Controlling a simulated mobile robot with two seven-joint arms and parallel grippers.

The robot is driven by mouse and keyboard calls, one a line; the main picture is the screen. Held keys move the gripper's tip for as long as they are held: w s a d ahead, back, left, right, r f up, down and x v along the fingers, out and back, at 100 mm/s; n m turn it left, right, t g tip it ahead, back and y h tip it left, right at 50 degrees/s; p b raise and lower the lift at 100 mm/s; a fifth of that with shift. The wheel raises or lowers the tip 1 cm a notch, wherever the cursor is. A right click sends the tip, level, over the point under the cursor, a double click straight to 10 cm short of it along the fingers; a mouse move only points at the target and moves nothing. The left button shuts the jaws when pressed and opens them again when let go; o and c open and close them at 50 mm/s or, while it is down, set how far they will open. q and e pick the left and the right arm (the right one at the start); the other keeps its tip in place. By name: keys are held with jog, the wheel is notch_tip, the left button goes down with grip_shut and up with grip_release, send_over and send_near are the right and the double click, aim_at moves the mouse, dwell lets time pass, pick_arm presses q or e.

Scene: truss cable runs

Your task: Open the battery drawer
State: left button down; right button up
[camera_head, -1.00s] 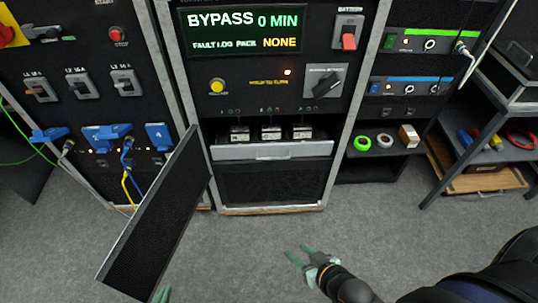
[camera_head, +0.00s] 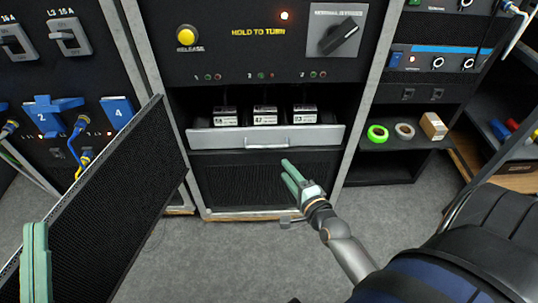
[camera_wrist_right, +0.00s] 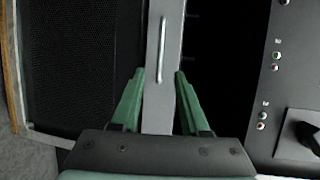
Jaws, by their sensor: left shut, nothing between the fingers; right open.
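The battery drawer (camera_head: 225,138) is a light grey front panel with a bar handle (camera_head: 267,145), low in the middle rack. Several white-labelled battery modules (camera_head: 265,116) show behind its top edge. My right gripper (camera_head: 288,172) is open and empty, just below and right of the handle in the head view. In the right wrist view, the drawer front (camera_wrist_right: 157,100) runs between the open fingers (camera_wrist_right: 154,80), with the handle (camera_wrist_right: 162,47) ahead of the fingertips. My left gripper (camera_head: 36,230) is shut and empty at the lower left, in front of the open mesh door.
The mesh door (camera_head: 110,190) hangs open, angled out to the left of the drawer. A yellow release button (camera_head: 187,38) and a rotary switch (camera_head: 337,36) sit above. Tape rolls (camera_head: 378,133) lie on a right shelf. The floor before the drawer is clear.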

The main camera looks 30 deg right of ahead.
jog(key=b, duration=0.2)
send_near(268, 147)
jog(key=x, duration=0.3)
pick_arm(q)
jog(key=s+d+r+m+h+b, duration=0.1)
jog(key=s+r+m+h, duration=0.3)
jog(key=s+h, duration=0.1)
jog(key=shift+r+t+h+b, duration=0.25)
jog(key=shift+t+h+b, duration=0.05)
jog(key=shift+h, duration=0.3)
pick_arm(e)
jog(key=shift+x, duration=3.05)
jog(key=shift+f, duration=0.1)
jog(key=shift+c, duration=0.3)
grip_shut()
